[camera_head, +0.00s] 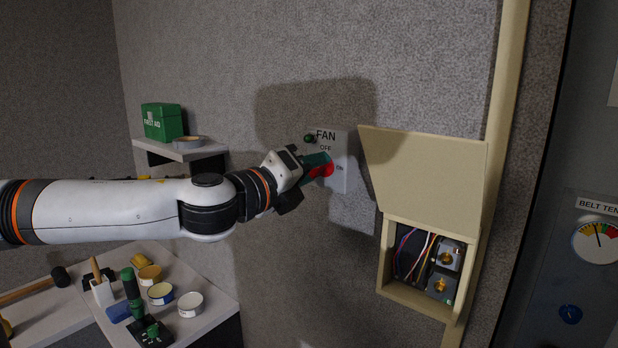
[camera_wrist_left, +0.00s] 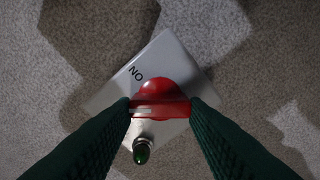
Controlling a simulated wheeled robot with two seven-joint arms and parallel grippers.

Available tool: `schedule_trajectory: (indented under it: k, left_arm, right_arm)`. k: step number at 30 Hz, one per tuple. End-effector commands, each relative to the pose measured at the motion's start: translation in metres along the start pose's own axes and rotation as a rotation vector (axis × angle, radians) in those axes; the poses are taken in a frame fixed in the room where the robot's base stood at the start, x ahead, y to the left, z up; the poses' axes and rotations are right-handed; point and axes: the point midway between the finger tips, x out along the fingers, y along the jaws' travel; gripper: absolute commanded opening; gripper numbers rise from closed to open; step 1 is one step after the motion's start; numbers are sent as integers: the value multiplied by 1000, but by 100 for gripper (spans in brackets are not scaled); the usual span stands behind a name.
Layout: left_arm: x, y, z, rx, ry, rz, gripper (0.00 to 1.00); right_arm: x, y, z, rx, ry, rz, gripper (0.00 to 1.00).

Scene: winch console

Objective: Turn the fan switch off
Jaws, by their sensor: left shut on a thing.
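The fan switch is a red rotary knob (camera_head: 322,171) on a light plate (camera_head: 342,178) on the wall, with FAN and OFF printed above it and ON at its right. My left gripper (camera_head: 318,164) reaches it from the left. In the left wrist view the green fingers (camera_wrist_left: 160,108) are shut on the raised bar of the red knob (camera_wrist_left: 158,92), one on each side. The word ON shows upside down beside the knob; OFF is hidden there. A dark green lamp (camera_wrist_left: 142,151) sits on the plate, and it also shows in the head view (camera_head: 309,139). My right gripper is not in view.
An open box (camera_head: 385,262) with wires and its raised lid (camera_head: 425,180) are right of the switch. A shelf (camera_head: 190,151) with a green first aid box (camera_head: 162,122) is at the left. A bench (camera_head: 215,292) with tins and tools lies below my arm.

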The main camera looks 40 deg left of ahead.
Motion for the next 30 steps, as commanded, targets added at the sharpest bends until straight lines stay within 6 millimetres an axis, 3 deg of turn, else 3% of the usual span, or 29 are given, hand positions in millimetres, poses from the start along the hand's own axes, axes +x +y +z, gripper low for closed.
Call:
schedule_trajectory:
  k: [15,30]
  left_arm:
    - [0,-3,2,-464,0,-1,17]
    - [0,-3,1,-694,0,-1,17]
  right_arm:
    - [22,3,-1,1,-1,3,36]
    - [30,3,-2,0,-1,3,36]
